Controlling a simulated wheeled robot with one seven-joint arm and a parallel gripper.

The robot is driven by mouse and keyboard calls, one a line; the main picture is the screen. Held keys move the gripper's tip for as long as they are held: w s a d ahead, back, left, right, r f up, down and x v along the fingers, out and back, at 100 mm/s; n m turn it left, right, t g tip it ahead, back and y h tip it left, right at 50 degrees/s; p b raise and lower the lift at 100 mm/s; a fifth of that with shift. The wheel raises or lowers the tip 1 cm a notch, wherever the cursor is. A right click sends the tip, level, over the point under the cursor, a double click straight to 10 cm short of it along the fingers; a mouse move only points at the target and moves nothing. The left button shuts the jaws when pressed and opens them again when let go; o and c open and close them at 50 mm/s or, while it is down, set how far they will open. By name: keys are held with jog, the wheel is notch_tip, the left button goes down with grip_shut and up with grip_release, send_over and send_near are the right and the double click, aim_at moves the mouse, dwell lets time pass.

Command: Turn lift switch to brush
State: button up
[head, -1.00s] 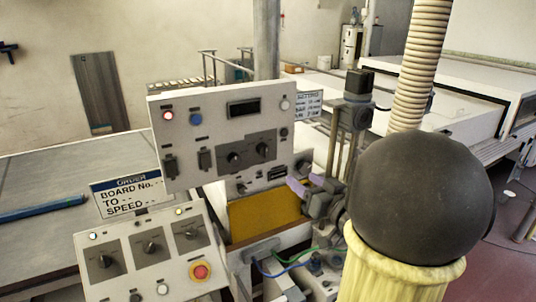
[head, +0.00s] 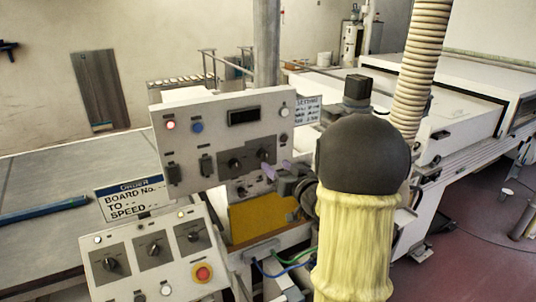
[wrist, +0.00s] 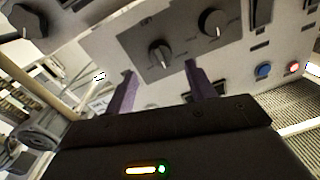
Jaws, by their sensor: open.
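The upright grey control panel (head: 220,110) carries a dark plate with two black rotary knobs, a left one (head: 235,163) and a right one partly behind my fingers. I cannot read which is the lift switch. My gripper (head: 272,168) is open, its purple fingers close to the panel's lower right. In the wrist view the panel appears upside down. There my open gripper (wrist: 159,70) points at the plate, with one knob (wrist: 160,52) seen between its fingertips and the other knob (wrist: 211,22) farther right. Contact cannot be told; nothing is held.
A lower sloped panel (head: 125,235) has several knobs and a red emergency button (head: 203,273). A board sign (head: 130,200) stands left of the upright panel. A yellow plate (head: 262,215) is below my gripper.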

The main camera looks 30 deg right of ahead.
aim_at(268, 158)
jog(key=w, duration=0.2)
jog(key=w+p, duration=0.1)
jog(key=w, duration=0.3)
jog(key=shift+a+p, duration=0.25)
jog(key=shift+p, duration=0.15)
jog(key=shift+s, duration=0.1)
jog(key=c, duration=1)
